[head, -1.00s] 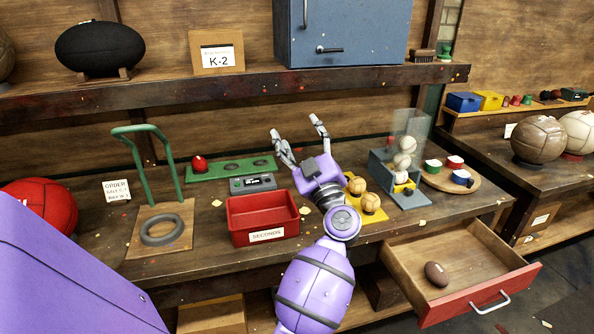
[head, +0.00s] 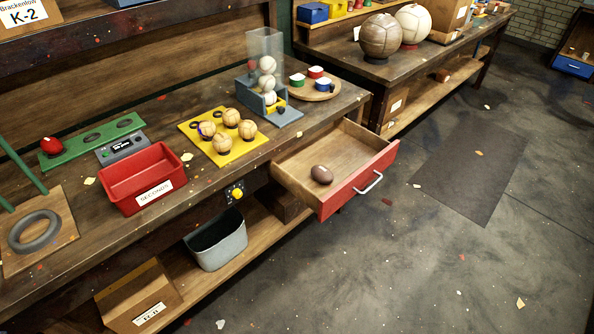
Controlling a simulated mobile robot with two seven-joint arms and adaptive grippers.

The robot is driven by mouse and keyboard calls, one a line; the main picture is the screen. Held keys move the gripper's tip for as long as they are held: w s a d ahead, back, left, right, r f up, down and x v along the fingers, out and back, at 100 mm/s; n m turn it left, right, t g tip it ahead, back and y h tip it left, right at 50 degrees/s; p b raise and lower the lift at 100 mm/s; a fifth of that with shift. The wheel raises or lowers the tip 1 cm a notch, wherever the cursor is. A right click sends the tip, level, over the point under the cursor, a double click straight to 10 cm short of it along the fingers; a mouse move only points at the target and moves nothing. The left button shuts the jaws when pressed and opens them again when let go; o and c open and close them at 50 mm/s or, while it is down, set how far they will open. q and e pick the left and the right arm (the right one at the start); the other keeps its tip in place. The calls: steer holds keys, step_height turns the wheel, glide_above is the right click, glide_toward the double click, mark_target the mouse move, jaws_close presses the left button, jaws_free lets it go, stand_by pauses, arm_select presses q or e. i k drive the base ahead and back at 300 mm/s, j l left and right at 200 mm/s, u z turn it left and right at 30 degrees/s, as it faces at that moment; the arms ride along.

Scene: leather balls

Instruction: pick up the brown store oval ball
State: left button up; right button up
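A small brown oval ball (head: 322,174) lies inside the open drawer (head: 289,174), near its front panel. The drawer has a red front with a silver handle and is pulled out from under the workbench. Nothing covers the ball. Neither of my grippers shows in the head view now, so I cannot see whether they are open or shut.
The workbench (head: 90,228) holds a red SECONDS bin (head: 143,172), a yellow tray (head: 243,148) of tan balls and a grey dispenser (head: 284,115) with white balls. A grey bin (head: 222,247) stands on the lower shelf. Floor (head: 400,255) before the drawer is clear.

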mark_target(322, 173)
steer(key=i+l+u, duration=0.1)
steer(key=l+u, duration=0.15)
steer(key=i+l+u, duration=0.1)
steer(key=l+u, duration=0.4)
steer(key=i+l+u, duration=0.1)
steer(key=l, duration=0.5)
steer(key=i+l, duration=0.1)
steer(key=l, duration=0.5)
steer(key=u, duration=0.05)
